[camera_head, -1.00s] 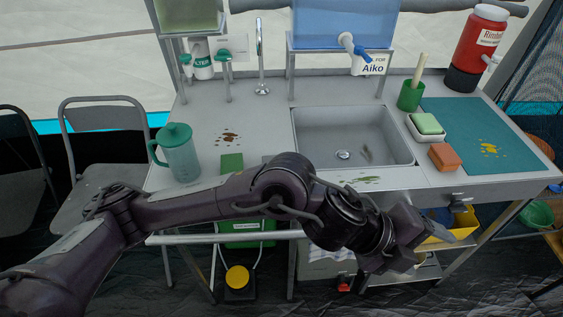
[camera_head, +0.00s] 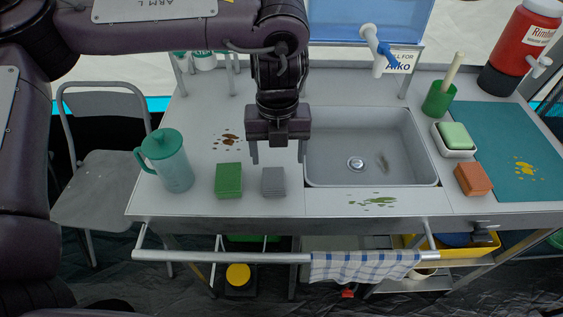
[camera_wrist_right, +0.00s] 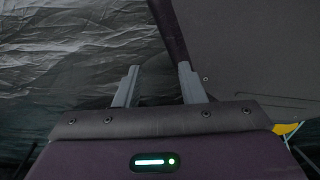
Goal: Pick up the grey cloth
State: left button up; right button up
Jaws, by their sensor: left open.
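The grey cloth (camera_head: 273,182) is a small folded block lying on the counter, left of the sink, in the head view. My left gripper (camera_head: 278,158) points down just above and behind it, its two fingers apart with nothing between them. A green cloth (camera_head: 228,180) of like shape lies just left of the grey one. In the right wrist view my right gripper (camera_wrist_right: 158,88) has its two fingers spread apart and empty, with dark fabric beyond. The right gripper does not show in the head view.
The sink (camera_head: 370,150) is right of the grey cloth. A green jug (camera_head: 170,165) stands at the left. A brown spill (camera_head: 229,139) lies behind the cloths. An orange block (camera_head: 473,179) and a green sponge (camera_head: 455,136) are at the right. A checked towel (camera_head: 360,266) hangs on the front rail (camera_head: 220,257).

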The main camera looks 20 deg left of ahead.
aim_at(274, 176)
pick_arm(q)
jog(key=shift+s+f, duration=0.35)
jog(key=shift+f, duration=0.35)
jog(key=shift+s+a+f+b, duration=0.1)
jog(key=shift+s+f+b, duration=0.05)
jog(key=shift+f, duration=0.3)
jog(key=shift+s+a+f+b, duration=0.1)
jog(key=shift+s+f+b, duration=0.05)
jog(key=shift+f, duration=0.25)
jog(key=f, duration=0.2)
jog(key=shift+w+a+f, duration=0.15)
jog(key=shift+w+f, duration=0.05)
jog(key=shift+f, duration=0.75)
jog(key=c, duration=1.1)
pick_arm(e)
jog(key=shift+s+a+f, duration=0.1)
jog(key=shift+s+f, duration=0.15)
jog(key=shift+s, duration=0.35)
jog(key=shift+s+a+f, duration=0.1)
jog(key=shift+s+f, duration=0.15)
jog(key=shift+s, duration=0.3)
